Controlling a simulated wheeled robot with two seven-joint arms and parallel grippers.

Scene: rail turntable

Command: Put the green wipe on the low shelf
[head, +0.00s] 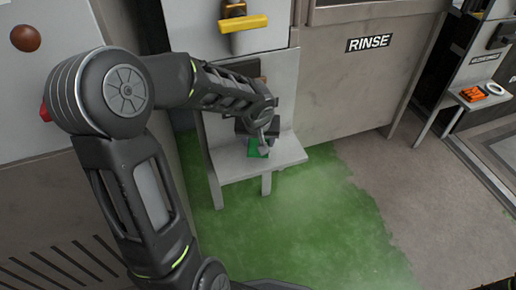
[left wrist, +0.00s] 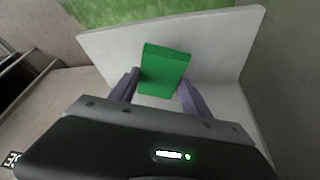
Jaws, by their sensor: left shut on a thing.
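The green wipe (head: 257,151) is a small flat green block, held between the fingers of my left gripper (head: 261,143). The low shelf (head: 236,171) is a pale grey ledge on legs by the wall, and the wipe is over its top. I cannot tell whether the wipe touches the surface. In the left wrist view the wipe (left wrist: 165,66) sits between the two fingertips (left wrist: 158,84), with the shelf (left wrist: 222,48) behind and around it. My right gripper is not in view.
A grey panel marked RINSE (head: 368,43) stands right of the shelf. A yellow handle (head: 243,23) sticks out above it. Another small shelf at the right holds an orange item (head: 472,95) and a white ring (head: 495,88).

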